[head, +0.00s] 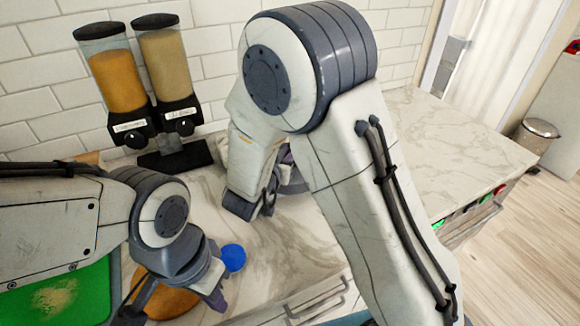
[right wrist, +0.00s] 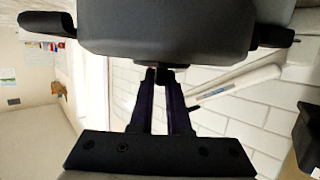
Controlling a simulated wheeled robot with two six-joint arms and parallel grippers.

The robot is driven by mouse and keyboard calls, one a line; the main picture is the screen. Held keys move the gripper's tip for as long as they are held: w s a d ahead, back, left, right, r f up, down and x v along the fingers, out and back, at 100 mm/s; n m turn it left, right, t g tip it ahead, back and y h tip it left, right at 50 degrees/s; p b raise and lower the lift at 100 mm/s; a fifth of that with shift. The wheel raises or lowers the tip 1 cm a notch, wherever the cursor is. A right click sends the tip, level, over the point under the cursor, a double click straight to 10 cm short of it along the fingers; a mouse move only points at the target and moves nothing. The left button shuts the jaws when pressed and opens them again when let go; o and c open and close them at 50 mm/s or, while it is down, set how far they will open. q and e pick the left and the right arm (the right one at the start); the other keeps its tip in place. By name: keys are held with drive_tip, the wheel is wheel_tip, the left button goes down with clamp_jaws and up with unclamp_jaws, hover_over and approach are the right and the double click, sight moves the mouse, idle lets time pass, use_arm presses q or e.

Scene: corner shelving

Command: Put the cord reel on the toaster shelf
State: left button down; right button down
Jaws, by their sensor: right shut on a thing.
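My right arm crosses the middle of the head view and hides most of its gripper, whose purple finger part (head: 286,157) shows behind the forearm. In the right wrist view the purple fingers (right wrist: 162,92) close together on a dark grey body with black side parts, apparently the cord reel (right wrist: 170,32). Part of its dark rounded edge shows in the head view (head: 294,187). My left gripper (head: 176,298) is low at the front left, fingers apart, above a round orange-brown thing (head: 165,306). I cannot make out the toaster or its shelf.
Two cereal dispensers (head: 145,85) stand against the tiled wall. A green board with crumbs (head: 85,290) and a blue disc (head: 233,257) are near my left gripper. The marble counter (head: 445,135) is clear at right. A bin (head: 537,134) stands on the floor beyond.

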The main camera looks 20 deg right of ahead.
idle(0.5)
drive_tip(key=shift+r, duration=0.7)
wheel_tip(320, 180, up, 3)
drive_tip(key=shift+f, duration=0.1)
drive_tip(key=s+d+r+b, duration=0.1)
drive_tip(key=s+d+r, duration=0.6)
drive_tip(key=d, duration=0.2)
